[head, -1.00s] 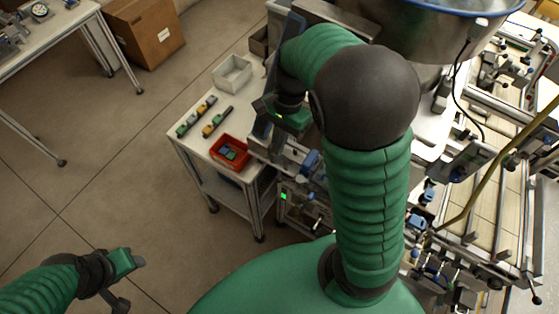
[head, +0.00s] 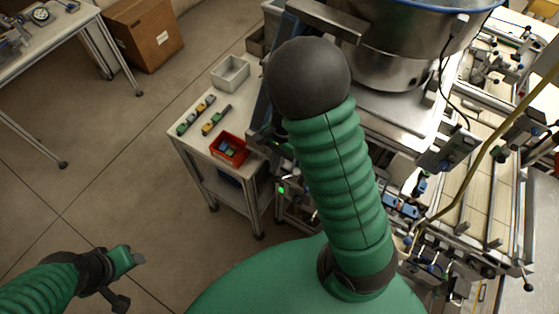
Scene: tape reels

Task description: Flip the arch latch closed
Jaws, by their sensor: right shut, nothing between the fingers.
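I cannot make out the arch latch in the head view; my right arm covers part of the machine where small fittings crowd together. My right gripper (head: 268,141) shows only in part at the left of my dark elbow, beside the machine frame and the small cart. It is shut with nothing held. My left gripper (head: 126,280) hangs over bare floor at the lower left, far from the machine.
A white cart (head: 187,146) carries a red bin (head: 229,150), a grey bin (head: 230,72) and several small coloured blocks. A metal bowl (head: 395,50) stands behind my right arm. A cardboard box (head: 142,35) sits on the floor.

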